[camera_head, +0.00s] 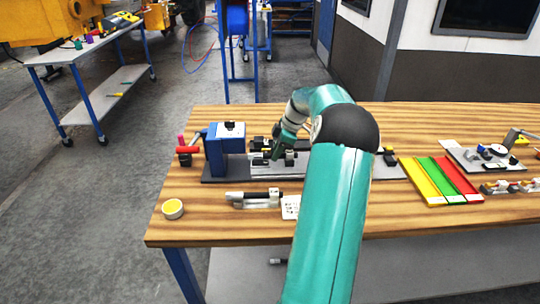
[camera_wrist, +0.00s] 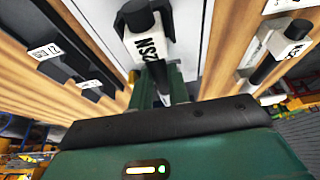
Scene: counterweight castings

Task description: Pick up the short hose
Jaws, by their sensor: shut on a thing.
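My gripper (camera_head: 276,152) is over the grey base plate on the wooden table, beside the blue vice-like block. In the wrist view its green fingers (camera_wrist: 163,90) are shut on a dark, short hose-like piece (camera_wrist: 157,74). This piece runs up to a white block (camera_wrist: 150,42) with black lettering and a black round end. I cannot tell whether the piece is clear of the plate. My arm hides part of the plate in the head view.
A similar black cylinder in a pale holder (camera_head: 254,197) lies on the table in front of the plate. A blue block (camera_head: 226,158) stands on the left. Yellow, green and red trays (camera_head: 440,180) lie to the right.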

